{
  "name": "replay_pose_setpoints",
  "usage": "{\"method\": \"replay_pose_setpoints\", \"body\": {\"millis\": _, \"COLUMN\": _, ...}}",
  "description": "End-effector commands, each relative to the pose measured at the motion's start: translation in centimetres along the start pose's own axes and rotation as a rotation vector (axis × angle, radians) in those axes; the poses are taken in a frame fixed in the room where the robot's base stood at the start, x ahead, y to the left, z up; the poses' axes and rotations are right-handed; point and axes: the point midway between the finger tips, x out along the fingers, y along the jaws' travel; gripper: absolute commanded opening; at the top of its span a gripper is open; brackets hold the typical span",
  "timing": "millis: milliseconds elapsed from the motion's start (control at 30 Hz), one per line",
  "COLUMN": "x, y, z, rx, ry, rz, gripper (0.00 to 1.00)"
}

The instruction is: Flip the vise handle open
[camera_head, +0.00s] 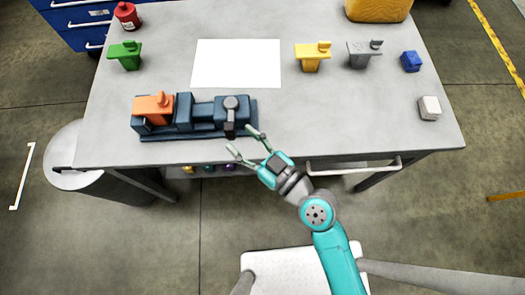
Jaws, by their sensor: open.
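A dark blue vise (200,114) lies along the front left edge of the table. An orange block with a knob (153,107) sits at its left end. The vise handle (230,121) is a dark grey bar with a round hub at the vise's right end, and it points toward the table's front edge. My gripper (244,143) is open and empty, just in front and to the right of the handle. One fingertip is right of the handle and the other is in front of it, near the table edge. I cannot tell whether either touches it.
A white sheet (237,64) lies behind the vise. Green (126,54), yellow (312,56) and grey (363,53) knobbed pieces stand farther back. A blue cube (411,61) and a pale cube (429,107) are at the right. The table (340,115) is clear right of the vise.

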Motion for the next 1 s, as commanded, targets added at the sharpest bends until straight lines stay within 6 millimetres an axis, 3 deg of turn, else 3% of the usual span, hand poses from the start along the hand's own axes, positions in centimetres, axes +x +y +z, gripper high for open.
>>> {"method": "replay_pose_setpoints", "body": {"millis": 200, "x": -3.9, "y": 0.1, "z": 0.0, "rx": 0.003, "ry": -0.001, "rz": 0.005, "gripper": 0.52}}
{"method": "replay_pose_setpoints", "body": {"millis": 400, "x": -5.9, "y": 0.0, "z": 0.1, "rx": 0.002, "ry": -0.002, "rz": 0.002, "gripper": 0.52}}
{"method": "replay_pose_setpoints", "body": {"millis": 1000, "x": -6.7, "y": -0.1, "z": 0.0, "rx": 0.0, "ry": 0.001, "rz": -0.002, "gripper": 0.52}}
